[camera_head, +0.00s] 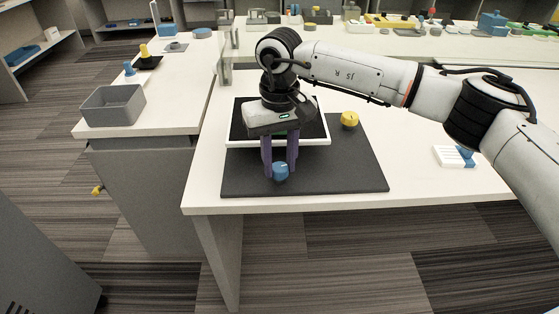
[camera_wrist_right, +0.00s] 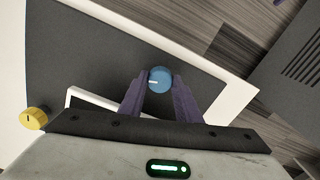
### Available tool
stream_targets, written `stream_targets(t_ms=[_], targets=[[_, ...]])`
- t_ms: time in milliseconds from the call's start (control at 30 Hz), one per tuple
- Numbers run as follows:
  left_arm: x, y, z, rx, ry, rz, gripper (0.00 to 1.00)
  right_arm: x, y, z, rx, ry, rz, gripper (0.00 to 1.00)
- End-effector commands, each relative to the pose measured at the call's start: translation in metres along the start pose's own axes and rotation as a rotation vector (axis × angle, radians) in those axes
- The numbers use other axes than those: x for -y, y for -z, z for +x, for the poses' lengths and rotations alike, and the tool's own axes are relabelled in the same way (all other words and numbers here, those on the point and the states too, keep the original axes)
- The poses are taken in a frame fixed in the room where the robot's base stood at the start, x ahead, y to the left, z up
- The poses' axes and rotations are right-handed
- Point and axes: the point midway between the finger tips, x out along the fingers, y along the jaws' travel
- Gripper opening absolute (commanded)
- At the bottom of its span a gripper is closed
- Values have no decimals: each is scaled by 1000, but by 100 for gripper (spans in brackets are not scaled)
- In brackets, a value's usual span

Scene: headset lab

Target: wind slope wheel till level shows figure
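A blue round wheel (camera_head: 280,172) with a white mark stands near the front of a dark mat (camera_head: 350,182). My right gripper (camera_head: 280,172) points down over it, its two purple fingers on either side. In the wrist view the blue wheel (camera_wrist_right: 159,80) lies between the fingertips of my right gripper (camera_wrist_right: 160,82); whether they press on it I cannot tell. A white-framed dark panel (camera_head: 318,142) is behind the gripper, partly hidden by it. A yellow knob (camera_head: 349,119) is at the panel's right. No level figure can be read. My left gripper is out of view.
A white block with a blue part (camera_head: 455,157) lies at the right of the white table (camera_head: 415,165). A grey bin (camera_head: 113,105) stands on the left counter. Various small items line the back counter. The table's front edge is close to the mat.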

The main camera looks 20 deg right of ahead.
Motion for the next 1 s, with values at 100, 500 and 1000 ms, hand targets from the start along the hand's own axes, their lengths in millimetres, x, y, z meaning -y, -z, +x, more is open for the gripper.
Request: stream_targets(t_ms=[100,500,1000], targets=[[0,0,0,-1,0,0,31,0,0,0,0,1,0,49],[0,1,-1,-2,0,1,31,0,1,-9,-2,1,1,49],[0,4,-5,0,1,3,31,0,0,-95,-1,1,1,49]])
